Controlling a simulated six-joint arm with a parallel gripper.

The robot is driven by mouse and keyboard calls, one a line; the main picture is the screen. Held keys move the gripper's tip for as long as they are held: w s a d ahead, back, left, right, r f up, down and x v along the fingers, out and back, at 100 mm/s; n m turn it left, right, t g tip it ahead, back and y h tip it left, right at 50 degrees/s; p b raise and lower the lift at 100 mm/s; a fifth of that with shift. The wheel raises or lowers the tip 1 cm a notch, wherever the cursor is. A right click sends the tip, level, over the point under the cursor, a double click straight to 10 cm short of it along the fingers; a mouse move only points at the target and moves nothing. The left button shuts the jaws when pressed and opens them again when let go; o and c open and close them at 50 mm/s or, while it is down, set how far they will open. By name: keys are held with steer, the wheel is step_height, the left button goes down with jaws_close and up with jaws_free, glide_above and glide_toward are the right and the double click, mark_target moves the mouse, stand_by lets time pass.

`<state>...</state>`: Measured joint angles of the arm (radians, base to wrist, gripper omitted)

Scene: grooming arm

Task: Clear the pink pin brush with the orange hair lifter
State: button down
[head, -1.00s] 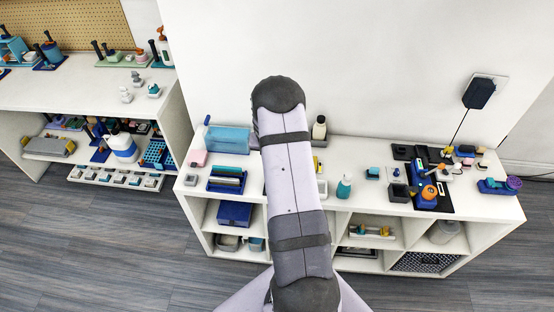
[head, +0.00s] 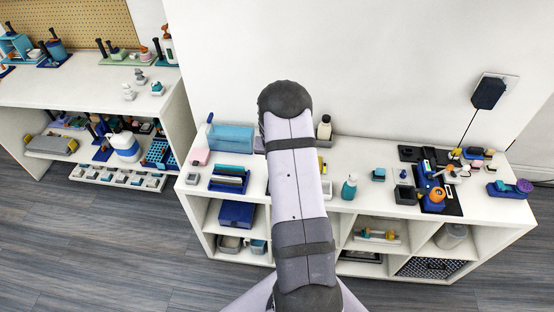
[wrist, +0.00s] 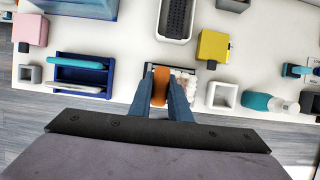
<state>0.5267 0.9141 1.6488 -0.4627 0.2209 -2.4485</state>
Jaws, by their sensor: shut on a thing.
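My gripper (wrist: 165,90) is in the wrist view, its two blue fingers shut on the orange hair lifter (wrist: 160,84). The lifter points away from me, over or beside a small white tray (wrist: 193,75) with a pale, speckled patch on it. I cannot tell if it touches the tray. The pink pin brush is not clearly recognisable in either view. In the head view my own arm hides my gripper and the lifter.
Near the tray are a blue rack (wrist: 82,88) holding a teal item, a yellow block (wrist: 213,46), a white square cup (wrist: 222,96) and a teal bottle (wrist: 258,101). A pink block (wrist: 32,30) stands left. A cluttered black mat (head: 450,205) lies on the shelf's right.

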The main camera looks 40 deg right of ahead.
steer(key=shift+f+b, duration=1.45)
steer(key=shift+f, duration=0.05)
steer(key=shift+f+b, duration=0.55)
steer(key=shift+f, duration=0.45)
steer(key=shift+s+d+r+p, duration=0.15)
steer(key=shift+s+d+p, duration=0.1)
steer(key=shift+p, duration=0.15)
steer(key=s+d+p, duration=0.3)
steer(key=shift+s+p, duration=0.15)
steer(key=shift+p, duration=0.15)
steer(key=shift+s+d+f+p, duration=0.2)
steer(key=shift+s+d+p, duration=0.15)
steer(key=shift+s+d, duration=0.2)
steer(key=shift+w+a, duration=0.1)
steer(key=shift+w, duration=0.05)
steer(key=w+a+b, duration=0.1)
steer(key=w+a, duration=0.3)
steer(key=shift+w+a, duration=0.25)
steer(key=shift+a, duration=0.05)
